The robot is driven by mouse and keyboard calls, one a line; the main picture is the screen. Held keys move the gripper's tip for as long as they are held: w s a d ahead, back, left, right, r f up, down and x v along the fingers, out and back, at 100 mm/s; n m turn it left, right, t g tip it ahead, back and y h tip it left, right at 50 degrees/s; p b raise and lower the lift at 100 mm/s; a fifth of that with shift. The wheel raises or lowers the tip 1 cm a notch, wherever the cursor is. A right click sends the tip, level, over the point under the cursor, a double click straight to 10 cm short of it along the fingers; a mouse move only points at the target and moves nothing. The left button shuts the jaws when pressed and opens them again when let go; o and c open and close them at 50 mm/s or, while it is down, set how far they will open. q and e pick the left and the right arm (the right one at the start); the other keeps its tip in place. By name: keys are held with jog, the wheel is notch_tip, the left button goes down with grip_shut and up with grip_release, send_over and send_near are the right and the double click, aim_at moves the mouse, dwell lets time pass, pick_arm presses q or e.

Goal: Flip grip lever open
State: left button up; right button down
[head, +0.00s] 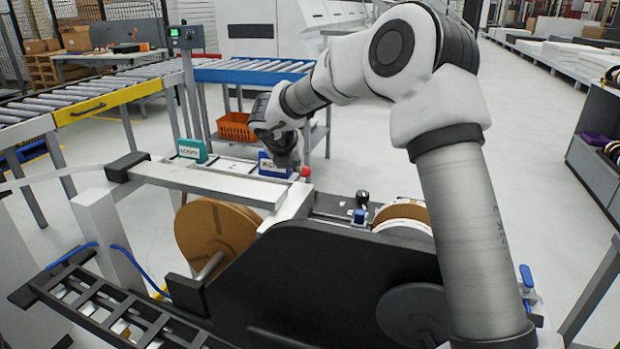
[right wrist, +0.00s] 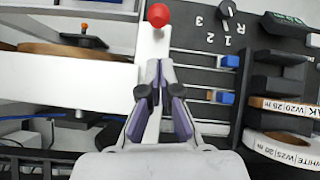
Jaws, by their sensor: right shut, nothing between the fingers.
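A red ball knob (right wrist: 158,14) sits at the end of a white bar (right wrist: 152,45) in the right wrist view; it looks like a lever, but I cannot tell for sure that it is the grip lever. The red knob (head: 306,172) also shows in the head view, just right of my right gripper (head: 284,160). My right gripper also shows in the right wrist view (right wrist: 161,66), shut and empty, its fingertips over the white bar and short of the knob. Contact with the bar cannot be told. My left gripper is not in view.
A dark panel (right wrist: 195,40) marked 1, 2, 3 and R has blue sliders (right wrist: 226,98) beside the bar. Banding reels (head: 216,238) stand by the black machine housing (head: 310,265). A teal sign block (head: 192,150) and a blue one (head: 268,166) stand on the machine. Roller conveyors (head: 100,95) lie behind.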

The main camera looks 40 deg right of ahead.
send_near(309, 183)
notch_tip(309, 183, down, 3)
jog(key=shift+w+d+r, duration=0.1)
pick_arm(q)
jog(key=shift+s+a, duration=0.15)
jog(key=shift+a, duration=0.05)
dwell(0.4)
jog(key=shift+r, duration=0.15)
